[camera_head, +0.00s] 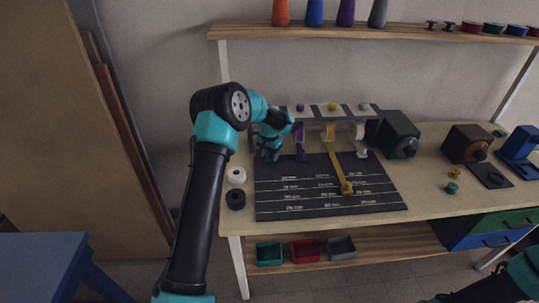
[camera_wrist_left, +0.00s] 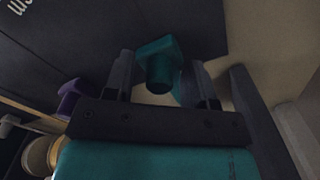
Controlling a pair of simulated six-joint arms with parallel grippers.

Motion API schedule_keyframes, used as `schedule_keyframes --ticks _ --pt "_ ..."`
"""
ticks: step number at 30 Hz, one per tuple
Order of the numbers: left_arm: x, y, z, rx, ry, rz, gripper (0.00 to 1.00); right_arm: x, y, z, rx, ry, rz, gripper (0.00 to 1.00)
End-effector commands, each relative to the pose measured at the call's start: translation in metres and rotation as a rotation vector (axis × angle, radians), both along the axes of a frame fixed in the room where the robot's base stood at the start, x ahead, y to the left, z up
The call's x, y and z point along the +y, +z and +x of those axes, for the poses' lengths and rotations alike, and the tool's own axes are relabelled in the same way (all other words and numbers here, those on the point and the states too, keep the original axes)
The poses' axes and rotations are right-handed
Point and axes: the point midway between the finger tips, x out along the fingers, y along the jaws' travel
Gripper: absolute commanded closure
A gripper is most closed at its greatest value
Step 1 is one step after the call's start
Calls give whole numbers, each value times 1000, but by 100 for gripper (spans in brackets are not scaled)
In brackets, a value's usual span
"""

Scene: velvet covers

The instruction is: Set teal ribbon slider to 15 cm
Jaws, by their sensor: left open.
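The teal slider (camera_wrist_left: 160,50) shows in the left wrist view, between the two dark fingers of my left gripper (camera_wrist_left: 161,68). The fingers are open, with a finger on each side of it; contact cannot be told. In the head view my left gripper (camera_head: 270,150) is at the back left of the dark measuring board (camera_head: 275,207), and largely hides the teal slider there. The board has white lines with cm labels too small to read surely. The teal ribbon cannot be made out. My right gripper is out of view.
A purple slider (camera_head: 301,156) is close to the right of my left gripper. A yellow ribbon (camera_head: 336,163) is pulled forward across the board. A white slider (camera_head: 362,154) sits farther right. White (camera_head: 236,175) and black (camera_head: 235,198) rolls lie left of the board.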

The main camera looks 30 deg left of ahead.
Motion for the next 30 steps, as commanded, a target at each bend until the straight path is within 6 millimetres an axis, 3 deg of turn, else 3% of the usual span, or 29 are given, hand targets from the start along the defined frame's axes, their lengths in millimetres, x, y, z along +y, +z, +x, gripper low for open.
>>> schedule_keyframes --ticks 2,17,26,30 --pt "0 0 0 0 0 0 52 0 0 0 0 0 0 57" --pt "0 0 0 0 0 0 100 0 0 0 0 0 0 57" --pt "-3 1 0 0 -3 0 100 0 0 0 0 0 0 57" --pt "-22 1 1 1 -24 0 100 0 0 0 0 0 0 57"
